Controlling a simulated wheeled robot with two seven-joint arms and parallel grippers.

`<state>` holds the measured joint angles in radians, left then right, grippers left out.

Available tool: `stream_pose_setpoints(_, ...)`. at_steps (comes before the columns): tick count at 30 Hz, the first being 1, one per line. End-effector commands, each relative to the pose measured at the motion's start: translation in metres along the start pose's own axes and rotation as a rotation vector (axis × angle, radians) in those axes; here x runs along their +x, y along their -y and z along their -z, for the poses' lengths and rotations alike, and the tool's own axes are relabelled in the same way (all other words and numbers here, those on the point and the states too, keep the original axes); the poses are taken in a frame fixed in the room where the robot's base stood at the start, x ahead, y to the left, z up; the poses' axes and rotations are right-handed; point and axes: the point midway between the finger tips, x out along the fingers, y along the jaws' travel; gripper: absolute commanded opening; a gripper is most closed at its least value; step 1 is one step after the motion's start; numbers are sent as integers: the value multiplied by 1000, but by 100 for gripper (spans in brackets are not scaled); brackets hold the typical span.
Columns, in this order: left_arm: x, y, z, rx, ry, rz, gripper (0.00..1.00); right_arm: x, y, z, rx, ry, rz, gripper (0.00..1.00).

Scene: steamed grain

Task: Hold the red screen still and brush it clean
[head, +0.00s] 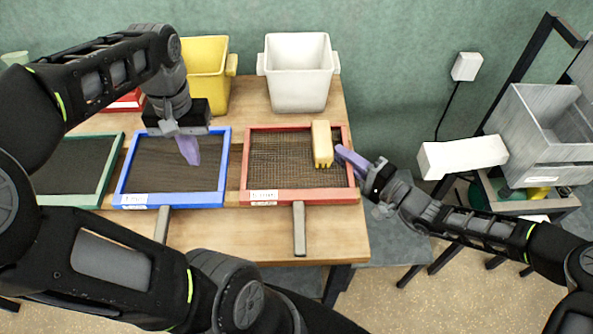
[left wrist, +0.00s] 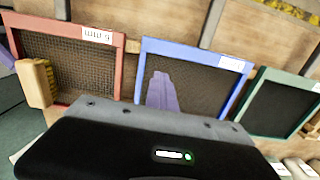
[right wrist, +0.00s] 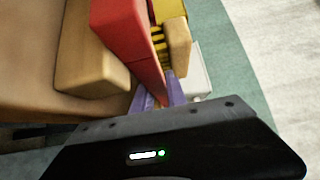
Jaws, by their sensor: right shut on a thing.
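The red-framed screen (head: 298,197) lies on the wooden table at its right end, its dark mesh showing. A brush (head: 322,140) with a pale wooden block and yellow bristles rests on its right part; it also shows in the left wrist view (left wrist: 36,83). My right gripper (head: 345,156) is shut on the screen's right frame edge; the right wrist view shows its purple fingers (right wrist: 160,92) at the red frame. My left gripper (head: 188,150) hangs above the blue-framed screen, left of the red one. Its purple fingers look together and empty.
The blue-framed screen (head: 172,199) and a green-framed screen (head: 84,200) lie left of the red one. A yellow bin (head: 207,75) and a white bin (head: 298,72) stand behind them. A grey crate (head: 545,135) stands on a rack at the right.

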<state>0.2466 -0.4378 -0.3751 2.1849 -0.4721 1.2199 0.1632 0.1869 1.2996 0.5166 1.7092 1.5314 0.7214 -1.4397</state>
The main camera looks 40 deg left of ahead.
Motion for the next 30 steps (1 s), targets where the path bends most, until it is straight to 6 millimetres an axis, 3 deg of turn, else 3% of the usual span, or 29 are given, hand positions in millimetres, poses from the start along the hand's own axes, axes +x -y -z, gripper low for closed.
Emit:
stream_pose_setpoints(16,1,-2,0,0,1,0,0,0,0,0,0,1,0,0)
stream_pose_setpoints(30,4,-34,1,1,0,0,0,0,0,0,0,1,0,0)
